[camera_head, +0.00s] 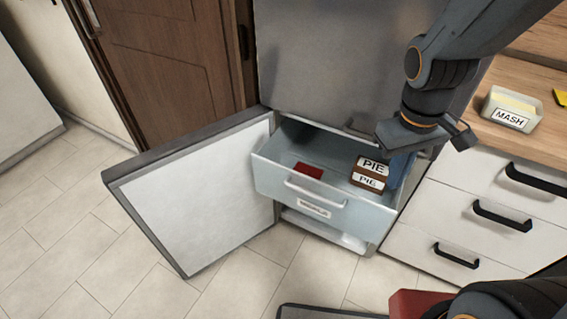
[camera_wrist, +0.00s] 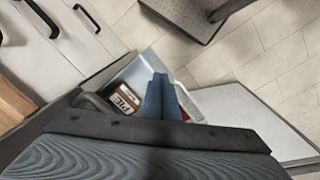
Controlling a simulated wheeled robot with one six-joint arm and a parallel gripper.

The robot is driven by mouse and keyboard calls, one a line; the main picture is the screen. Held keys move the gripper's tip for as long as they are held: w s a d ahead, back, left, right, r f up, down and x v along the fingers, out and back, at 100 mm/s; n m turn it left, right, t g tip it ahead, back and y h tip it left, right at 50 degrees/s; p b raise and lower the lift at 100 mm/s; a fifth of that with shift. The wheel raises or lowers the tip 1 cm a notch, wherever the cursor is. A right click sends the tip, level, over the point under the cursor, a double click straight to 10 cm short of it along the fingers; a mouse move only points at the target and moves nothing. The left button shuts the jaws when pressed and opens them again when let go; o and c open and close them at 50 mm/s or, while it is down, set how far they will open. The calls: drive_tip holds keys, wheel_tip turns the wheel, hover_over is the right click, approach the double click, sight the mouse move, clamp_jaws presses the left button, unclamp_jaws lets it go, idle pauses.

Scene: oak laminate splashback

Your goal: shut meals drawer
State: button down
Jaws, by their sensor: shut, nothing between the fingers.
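The meals drawer (camera_head: 325,208) is a pale, see-through freezer drawer with a bar handle and a small label on its front. It is pulled out from the lower compartment of the grey fridge-freezer (camera_head: 335,60). Inside it lie brown boxes marked PIE (camera_head: 369,173) and a red pack (camera_head: 308,171). My gripper (camera_head: 398,178) is shut and empty, with its blue fingers at the right side of the drawer. In the wrist view the shut fingers (camera_wrist: 160,85) overlap the drawer next to the PIE boxes; I cannot tell whether they touch it.
The freezer door (camera_head: 200,195) stands wide open to the left. Another drawer (camera_head: 322,231) sits below. White cabinets with black handles (camera_head: 500,215) stand close on the right, under a wooden counter with a MASH tub (camera_head: 510,108). The tiled floor (camera_head: 215,295) is clear in front of the door.

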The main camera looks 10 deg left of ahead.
drive_tip(key=w+a+f+n+h, duration=0.1)
drive_tip(key=w+a+f+n, duration=0.15)
drive_tip(key=a+n, duration=0.45)
drive_tip(key=n+t, duration=0.4)
drive_tip(key=n, duration=1.6)
approach(282, 171)
drive_tip(key=s+r, duration=0.3)
drive_tip(key=s, duration=0.3)
drive_tip(key=shift+w+d+f, duration=0.3)
drive_tip(key=shift+w+f, duration=0.85)
drive_tip(key=shift+f, duration=0.35)
drive_tip(key=shift+w+d+f, duration=0.35)
drive_tip(key=shift+w+f, duration=0.8)
drive_tip(key=shift+f, duration=0.35)
drive_tip(key=shift+w+d+f, duration=0.3)
drive_tip(key=shift+w+f, duration=0.85)
drive_tip(key=shift+f, duration=0.4)
